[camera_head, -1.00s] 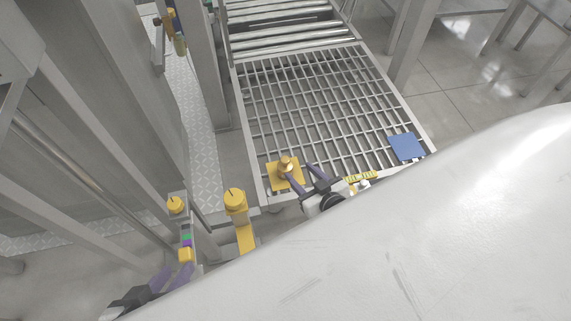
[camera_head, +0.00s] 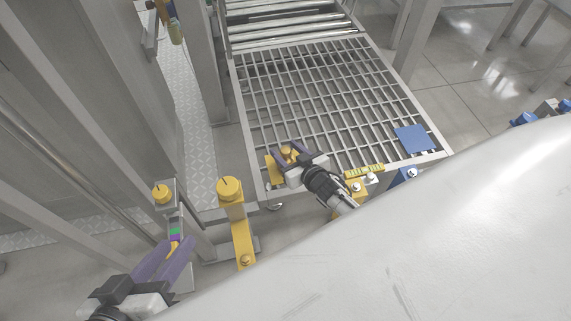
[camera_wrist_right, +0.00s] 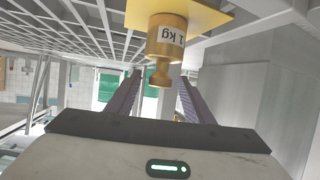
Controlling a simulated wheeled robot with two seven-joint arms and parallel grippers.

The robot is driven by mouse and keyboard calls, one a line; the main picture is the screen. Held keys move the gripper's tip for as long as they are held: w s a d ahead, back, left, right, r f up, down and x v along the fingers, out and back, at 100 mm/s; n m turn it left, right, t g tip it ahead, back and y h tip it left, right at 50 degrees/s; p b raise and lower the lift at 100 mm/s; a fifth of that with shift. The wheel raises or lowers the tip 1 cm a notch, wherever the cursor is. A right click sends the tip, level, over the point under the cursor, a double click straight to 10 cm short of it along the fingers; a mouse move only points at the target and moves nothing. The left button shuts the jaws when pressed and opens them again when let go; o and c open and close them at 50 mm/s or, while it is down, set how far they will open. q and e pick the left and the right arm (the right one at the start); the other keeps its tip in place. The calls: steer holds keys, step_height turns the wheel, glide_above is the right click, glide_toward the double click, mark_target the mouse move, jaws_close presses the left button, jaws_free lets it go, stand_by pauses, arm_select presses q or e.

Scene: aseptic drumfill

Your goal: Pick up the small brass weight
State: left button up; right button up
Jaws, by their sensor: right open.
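The small brass weight (camera_head: 286,151) stands on a yellow plate (camera_head: 270,168) at the near left corner of the grating. In the right wrist view the weight (camera_wrist_right: 166,45) appears inverted, with a "1 kg" label and a narrow knob, against the yellow plate (camera_wrist_right: 215,15). My left gripper (camera_head: 177,241) is at the lower left, fingers apart, near a post with coloured bands.
The metal grating (camera_head: 320,100) is mostly bare. A yellow-capped post (camera_head: 229,189) stands between my grippers. Rollers (camera_head: 290,30) lie beyond.

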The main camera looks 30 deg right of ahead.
steer(key=shift+w+f, duration=0.1)
steer(key=shift+w, duration=0.15)
jaws_close()
stand_by(1.2)
steer(key=shift+w+r, duration=0.1)
steer(key=shift+r, duration=0.15)
